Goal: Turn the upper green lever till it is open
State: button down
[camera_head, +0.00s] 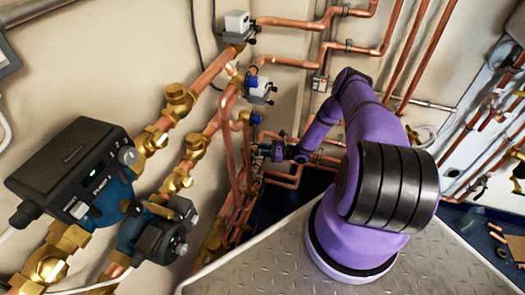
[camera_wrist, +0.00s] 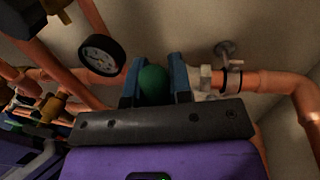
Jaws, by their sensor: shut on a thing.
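In the wrist view, the green lever (camera_wrist: 153,84) shows as a rounded green end between the two blue fingers of my gripper (camera_wrist: 155,72). The fingers are shut on it from both sides. The lever's stem and valve body are mostly hidden behind the fingers and the dark gripper bar, so its angle cannot be told. In the head view, my gripper (camera_head: 268,152) is at the copper pipes left of my purple arm. The lever cannot be made out clearly there.
A round gauge (camera_wrist: 101,55) stands close left of my fingers. A copper pipe (camera_wrist: 262,80) with a wall clamp (camera_wrist: 228,55) runs to the right. In the head view, a black pump unit (camera_head: 80,170) with brass fittings (camera_head: 180,100) is at the left.

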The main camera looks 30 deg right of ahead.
jog(key=shift+s+a+f+n+h, duration=0.25)
jog(key=shift+s+a+n, duration=0.2)
jog(key=shift+n, duration=0.7)
jog(key=shift+s+a+f+n+h, duration=0.2)
jog(key=shift+s+a+f+n, duration=0.25)
jog(key=shift+n, duration=0.65)
jog(key=shift+s+a+f+n+h, duration=0.1)
jog(key=shift+s+a+n+h, duration=0.2)
jog(key=shift+a+n, duration=0.6)
jog(key=shift+d+n, duration=0.3)
jog(key=shift+n, duration=0.05)
jog(key=c, duration=1)
grip_release()
jog(key=shift+c, duration=0.2)
jog(key=v, duration=1)
jog(key=shift+s+d+r, duration=0.15)
jog(key=shift+s+d, duration=0.1)
jog(key=shift+d, duration=0.1)
